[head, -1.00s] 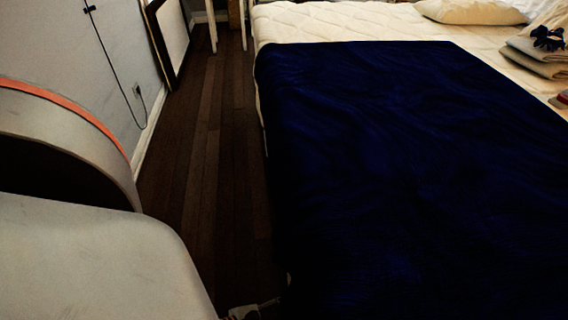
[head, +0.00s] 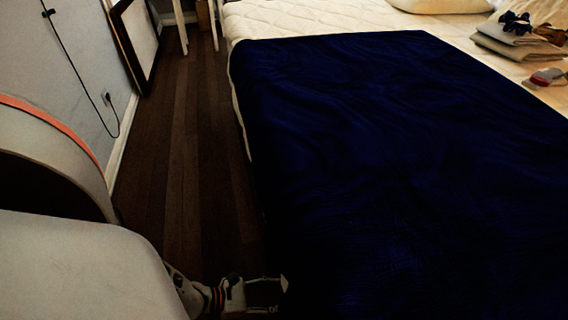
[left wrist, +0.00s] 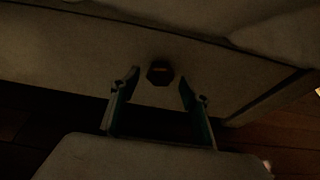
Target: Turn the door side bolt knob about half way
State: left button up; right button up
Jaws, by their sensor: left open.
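A small dark many-sided knob (left wrist: 160,72) sits on a pale vertical panel (left wrist: 70,65) in the left wrist view. A faint orange mark shows on its face. My left gripper (left wrist: 158,86) is open, with one finger to each side of the knob's lower part. I see a gap between the fingers and the knob; how far off the knob is in depth is hard to tell. In the head view my left gripper (head: 277,294) is low beside the bed's near left side. The knob is hidden there. My right gripper is not in view.
The bed with its dark blue blanket (head: 390,150) fills the right. Folded cloths (head: 515,40) and a pillow (head: 440,4) lie on it. A narrow dark wood floor strip (head: 190,150) runs between bed and wall (head: 70,55). A framed panel (head: 140,40) leans at the wall.

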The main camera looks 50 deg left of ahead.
pick_arm(q)
jog(key=shift+x, duration=1)
jog(key=shift+c, duration=0.4)
jog(key=c, duration=1)
